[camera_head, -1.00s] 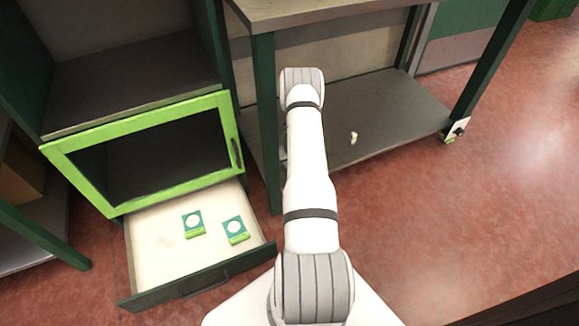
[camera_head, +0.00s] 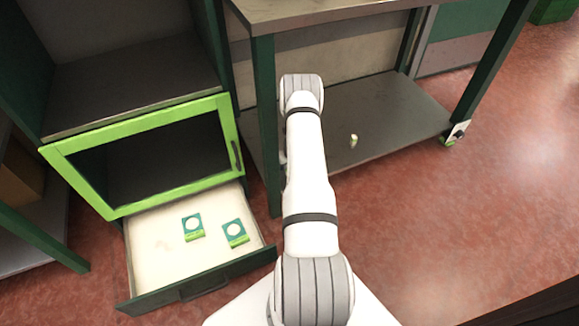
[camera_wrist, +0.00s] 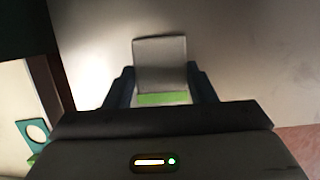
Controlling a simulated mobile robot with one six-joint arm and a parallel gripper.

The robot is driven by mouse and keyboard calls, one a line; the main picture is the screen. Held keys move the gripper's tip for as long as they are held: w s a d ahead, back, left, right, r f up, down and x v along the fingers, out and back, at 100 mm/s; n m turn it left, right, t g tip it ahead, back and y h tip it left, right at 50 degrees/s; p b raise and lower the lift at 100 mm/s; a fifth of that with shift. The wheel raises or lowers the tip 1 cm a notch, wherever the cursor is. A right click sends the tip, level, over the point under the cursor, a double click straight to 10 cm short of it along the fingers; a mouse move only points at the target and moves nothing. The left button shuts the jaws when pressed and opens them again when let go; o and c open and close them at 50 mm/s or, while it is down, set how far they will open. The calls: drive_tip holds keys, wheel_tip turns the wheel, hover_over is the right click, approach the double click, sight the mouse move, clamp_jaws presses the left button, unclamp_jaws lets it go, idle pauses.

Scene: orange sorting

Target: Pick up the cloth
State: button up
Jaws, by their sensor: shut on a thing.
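My gripper (camera_wrist: 161,82) is shut on a flat, pale grey, square piece with a bright green band along its near edge. I take this piece to be the cloth (camera_wrist: 160,62). It sits between the two dark fingers and stands out beyond their tips, over a grey surface. In the head view my white arm reaches forward in front of the bench, and it hides my gripper and the held piece.
An open drawer (camera_head: 155,262) at left holds two teal-and-green cards with white circles (camera_head: 193,227) (camera_head: 235,233). A green-framed compartment (camera_head: 130,210) is above it. The bench's lower shelf (camera_head: 395,110) carries a small whitish-green thing (camera_head: 353,140). Red floor is clear at right.

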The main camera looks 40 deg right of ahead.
wheel_tip(320, 180, up, 10)
drive_tip(key=p, duration=0.4)
drive_tip(key=o, duration=0.6)
drive_tip(key=shift+c, duration=0.2)
drive_tip(key=c, duration=0.4)
